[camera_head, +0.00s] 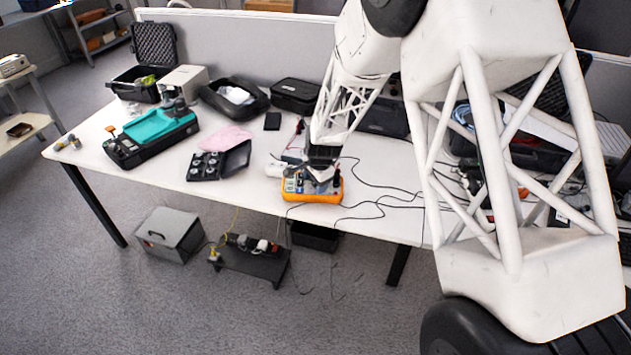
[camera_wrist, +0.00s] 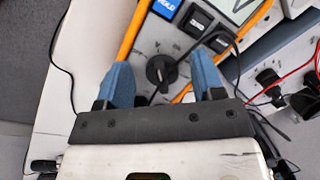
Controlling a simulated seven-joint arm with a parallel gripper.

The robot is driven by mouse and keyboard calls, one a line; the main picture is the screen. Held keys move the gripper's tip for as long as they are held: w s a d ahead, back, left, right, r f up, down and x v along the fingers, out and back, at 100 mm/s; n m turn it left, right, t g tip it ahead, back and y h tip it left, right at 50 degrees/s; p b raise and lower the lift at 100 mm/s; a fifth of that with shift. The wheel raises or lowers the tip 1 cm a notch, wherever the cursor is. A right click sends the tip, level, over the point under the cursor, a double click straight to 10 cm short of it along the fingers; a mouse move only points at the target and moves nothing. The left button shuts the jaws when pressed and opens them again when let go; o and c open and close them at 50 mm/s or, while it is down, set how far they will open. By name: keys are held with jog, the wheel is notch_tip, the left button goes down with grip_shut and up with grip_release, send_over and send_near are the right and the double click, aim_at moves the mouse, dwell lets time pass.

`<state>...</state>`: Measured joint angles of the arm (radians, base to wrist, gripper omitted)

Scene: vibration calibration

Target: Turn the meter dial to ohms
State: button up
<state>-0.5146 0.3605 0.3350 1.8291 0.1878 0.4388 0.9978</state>
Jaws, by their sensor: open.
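The orange multimeter (camera_head: 313,197) lies on the white table near its front edge. In the wrist view its grey face and orange edge (camera_wrist: 128,30) show, with a black round dial (camera_wrist: 160,71) that has a pale pointer mark. The dial's scale labels are not readable. My gripper (camera_wrist: 163,82) is open, with a blue finger on each side of the dial and the dial between them near the fingertips. I cannot tell whether the fingers touch the dial. In the head view my gripper (camera_head: 322,174) is over the meter and hides part of its face.
Blue and black buttons (camera_wrist: 200,22) sit beyond the dial. Black cables (camera_head: 385,198) run over the table to the right of the meter. A black button box (camera_head: 205,165) stands to the left. Red and black leads (camera_wrist: 290,85) lie at the right of the wrist view.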

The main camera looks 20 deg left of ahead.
jog(key=c, duration=0.9)
jog(key=shift+m, duration=0.5)
jog(key=m, duration=0.2)
jog(key=shift+w+a+m, duration=0.1)
jog(key=shift+m, duration=0.2)
jog(key=m+t, duration=0.1)
jog(key=m, duration=0.3)
jog(key=shift+w+a+y, duration=0.1)
jog(key=shift+w+y, duration=0.05)
jog(key=shift+y, duration=0.15)
jog(key=shift+r, duration=0.1)
jog(key=o, duration=0.9)
